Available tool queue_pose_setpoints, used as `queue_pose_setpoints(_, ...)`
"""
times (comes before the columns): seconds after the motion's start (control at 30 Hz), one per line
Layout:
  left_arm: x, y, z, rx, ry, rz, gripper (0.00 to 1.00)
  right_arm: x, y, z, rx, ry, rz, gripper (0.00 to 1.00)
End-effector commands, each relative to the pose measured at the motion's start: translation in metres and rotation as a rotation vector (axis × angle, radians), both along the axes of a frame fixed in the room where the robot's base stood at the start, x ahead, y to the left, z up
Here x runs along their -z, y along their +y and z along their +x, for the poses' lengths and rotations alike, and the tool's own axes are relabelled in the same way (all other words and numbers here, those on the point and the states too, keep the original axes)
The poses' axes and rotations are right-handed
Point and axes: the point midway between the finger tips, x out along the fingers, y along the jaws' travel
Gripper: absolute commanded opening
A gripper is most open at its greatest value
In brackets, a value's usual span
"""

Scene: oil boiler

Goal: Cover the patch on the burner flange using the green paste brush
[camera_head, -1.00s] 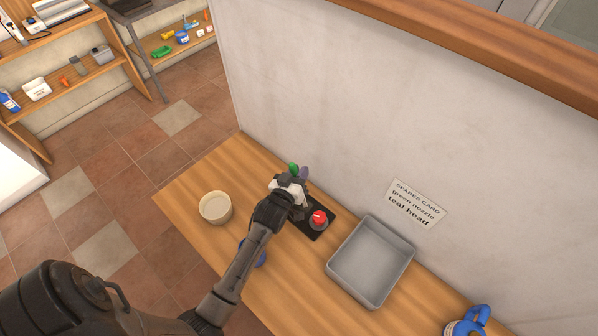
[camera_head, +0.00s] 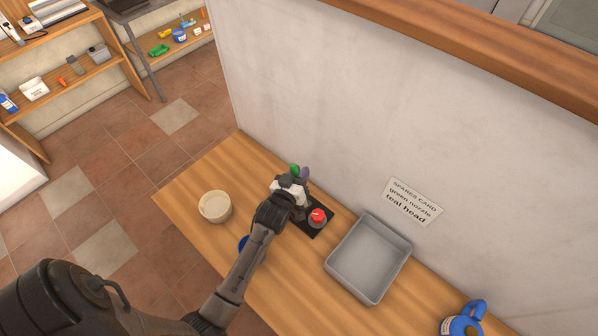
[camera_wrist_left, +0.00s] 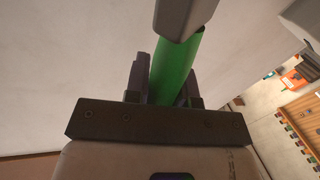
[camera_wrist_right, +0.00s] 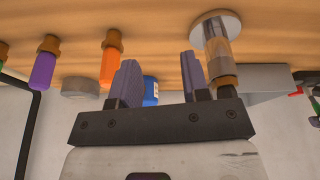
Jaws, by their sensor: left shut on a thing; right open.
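My left gripper (camera_head: 300,177) is shut on a green handle (camera_head: 294,168) above the far edge of the wooden bench, close to the wall. In the left wrist view the green handle (camera_wrist_left: 178,68) is a green cylinder between the fingers, with a grey block over its upper end. Its brush tip cannot be made out. My right gripper (camera_wrist_right: 165,80) shows only in the right wrist view, where its fingers are apart with no held thing visible between them. I cannot make out the burner flange or its patch in any view.
On the bench (camera_head: 270,290) are a cream bowl (camera_head: 215,207), a red button (camera_head: 318,215) on a black plate, a grey tray (camera_head: 340,268) and a blue can (camera_head: 462,325). A spares card (camera_head: 415,202) is on the wall. Purple (camera_wrist_right: 42,72) and orange (camera_wrist_right: 107,65) handles show near my right gripper.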

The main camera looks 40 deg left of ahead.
Motion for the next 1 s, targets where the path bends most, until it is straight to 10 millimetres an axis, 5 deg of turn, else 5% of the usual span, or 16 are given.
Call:
queue_pose_setpoints(0.4,0.0,0.02,0.0,0.0,-0.002,0.001,0.0,-0.003,0.001,0.0,0.001,0.0,0.002,0.43)
queue_pose_setpoints(1.0,0.003,-0.004,0.0,0.0,0.001,-0.001,0.0,-0.005,-0.002,0.0,-0.005,0.0,-0.008,0.43)
